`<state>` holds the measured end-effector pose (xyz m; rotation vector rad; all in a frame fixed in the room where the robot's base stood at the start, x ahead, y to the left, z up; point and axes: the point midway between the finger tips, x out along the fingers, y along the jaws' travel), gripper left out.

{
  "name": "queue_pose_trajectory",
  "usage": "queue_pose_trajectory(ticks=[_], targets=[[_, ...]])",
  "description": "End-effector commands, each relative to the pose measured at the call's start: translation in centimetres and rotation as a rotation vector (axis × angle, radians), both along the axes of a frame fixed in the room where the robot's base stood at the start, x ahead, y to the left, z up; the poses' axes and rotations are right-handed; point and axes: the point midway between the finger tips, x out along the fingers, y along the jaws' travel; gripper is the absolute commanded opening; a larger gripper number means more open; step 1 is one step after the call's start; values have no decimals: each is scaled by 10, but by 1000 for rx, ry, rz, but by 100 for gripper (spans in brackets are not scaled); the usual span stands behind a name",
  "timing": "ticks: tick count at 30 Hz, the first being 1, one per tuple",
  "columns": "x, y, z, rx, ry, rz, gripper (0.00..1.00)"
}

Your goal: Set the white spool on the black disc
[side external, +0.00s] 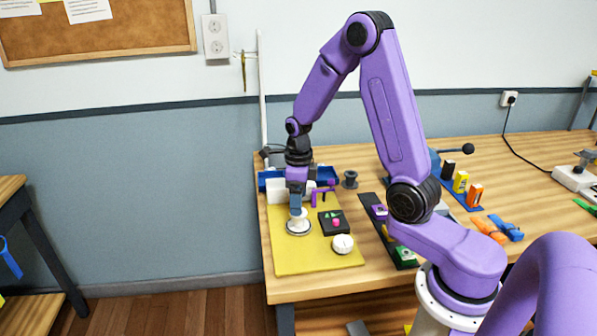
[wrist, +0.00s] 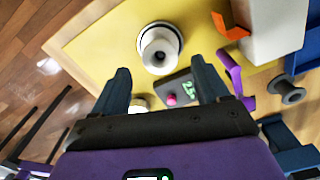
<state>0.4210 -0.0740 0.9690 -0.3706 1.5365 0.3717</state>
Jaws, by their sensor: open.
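A black square device (side external: 331,224) with a pink knob and a white round object (side external: 343,244) sit right of the spool. A dark grey spool (side external: 350,180), white box and blue tray (side external: 268,180) stand behind. The mat's front left is clear.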

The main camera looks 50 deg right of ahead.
Motion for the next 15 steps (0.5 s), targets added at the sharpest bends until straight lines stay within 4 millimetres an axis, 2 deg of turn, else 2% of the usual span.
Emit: queue_pose_trajectory(ticks=[9, 15], targets=[[1, 0, 61, -1, -6, -1, 75], [0, 0, 85, 0, -1, -1, 75]])
